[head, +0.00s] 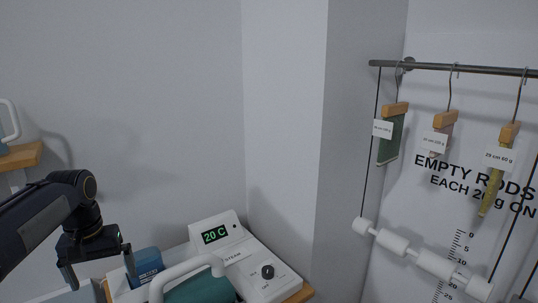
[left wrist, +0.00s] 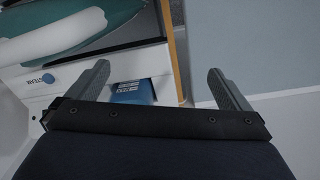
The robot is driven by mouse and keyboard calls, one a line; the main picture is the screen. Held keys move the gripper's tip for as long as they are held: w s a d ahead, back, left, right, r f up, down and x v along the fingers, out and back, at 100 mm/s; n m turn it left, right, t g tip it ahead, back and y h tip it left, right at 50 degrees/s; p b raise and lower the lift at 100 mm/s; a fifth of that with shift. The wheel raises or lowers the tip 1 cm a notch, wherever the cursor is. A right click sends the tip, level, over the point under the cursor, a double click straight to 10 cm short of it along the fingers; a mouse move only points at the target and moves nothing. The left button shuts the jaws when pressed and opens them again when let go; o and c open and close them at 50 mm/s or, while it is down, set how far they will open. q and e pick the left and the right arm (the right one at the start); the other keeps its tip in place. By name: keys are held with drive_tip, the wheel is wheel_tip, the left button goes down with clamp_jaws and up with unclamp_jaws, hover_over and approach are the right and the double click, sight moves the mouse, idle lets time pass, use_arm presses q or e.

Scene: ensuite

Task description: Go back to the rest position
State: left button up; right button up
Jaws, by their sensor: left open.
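My left gripper (head: 102,283) is at the lower left of the head view, pointing down, with its two fingers apart and nothing between them in that view. In the left wrist view its fingers (left wrist: 158,70) are spread wide. A small blue block (head: 147,261) with a label is just right of the gripper in the head view. The block also shows between the fingers in the left wrist view (left wrist: 133,93), but I cannot tell how far beyond them it lies. My right gripper is not in view.
A white unit (head: 226,254) reads "20 C" and has a dark knob. A teal iron-like object (head: 205,290) with a white handle is in front of it. A wooden shelf (head: 22,155) is at left. Tagged hangers and a white rod (head: 420,258) hang from a rail (head: 455,67) at right.

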use_arm(q)
drive_tip(key=s+d+f+m+t+h, duration=0.1)
drive_tip(key=s+d+f+t, duration=0.1)
drive_tip(key=s+d, duration=0.6)
drive_tip(key=s+d+f+m+t+h, duration=0.2)
drive_tip(key=s+d+f, duration=0.3)
drive_tip(key=s+d, duration=0.4)
drive_tip(key=s+t, duration=0.1)
drive_tip(key=s, duration=0.3)
drive_tip(key=shift+f+h, duration=0.2)
drive_tip(key=shift+h, duration=0.1)
